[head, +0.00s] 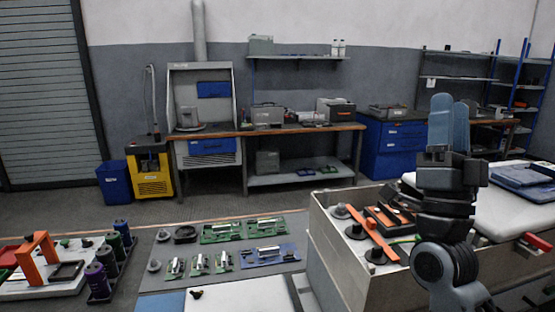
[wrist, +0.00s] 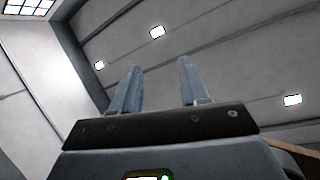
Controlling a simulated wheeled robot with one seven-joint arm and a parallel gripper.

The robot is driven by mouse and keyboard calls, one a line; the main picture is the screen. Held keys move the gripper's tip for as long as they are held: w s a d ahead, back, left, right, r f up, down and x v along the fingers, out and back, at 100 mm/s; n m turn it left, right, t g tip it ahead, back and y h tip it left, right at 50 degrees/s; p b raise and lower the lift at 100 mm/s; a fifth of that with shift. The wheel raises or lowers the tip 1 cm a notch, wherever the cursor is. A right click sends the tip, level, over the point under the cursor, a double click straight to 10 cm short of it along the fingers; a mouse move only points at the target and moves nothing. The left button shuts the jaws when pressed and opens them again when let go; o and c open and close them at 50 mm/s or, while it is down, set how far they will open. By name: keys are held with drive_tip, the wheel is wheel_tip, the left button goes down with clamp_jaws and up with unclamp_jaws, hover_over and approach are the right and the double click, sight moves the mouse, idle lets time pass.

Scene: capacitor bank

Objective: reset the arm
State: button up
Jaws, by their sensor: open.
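My arm (head: 447,240) stands raised at the right of the head view, with its gripper pointing up. My gripper (head: 454,112) is high above the white-topped surface and the open bin. From the head camera its two fingers overlap. In the wrist view my gripper (wrist: 160,85) shows two blue-grey fingers standing well apart with nothing between them.
An open-topped bin (head: 325,232) with orange and black parts stands beside my arm. Green boards (head: 228,232) lie on a grey mat (head: 160,280). An orange-framed fixture (head: 38,255) and purple spools (head: 97,280) are at left.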

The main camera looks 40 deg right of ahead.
drive_tip(key=a+f+n+t+y, duration=0.3)
drive_tip(key=a+f+n+y, duration=0.4)
drive_tip(key=f+n+y, duration=0.3)
drive_tip(key=a+f+n+t+y, duration=0.2)
drive_tip(key=a+f+n+y, duration=0.55)
drive_tip(key=f+y, duration=0.35)
drive_tip(key=s+a+f+n+g+y, duration=0.2)
drive_tip(key=s+a+f+g+y, duration=0.3)
drive_tip(key=s+a+f, duration=0.5)
drive_tip(key=s+a+g, duration=0.2)
drive_tip(key=s, duration=0.2)
drive_tip(key=shift+s+a+f, duration=0.2)
drive_tip(key=shift+f, duration=0.15)
drive_tip(key=shift+c, duration=0.3)
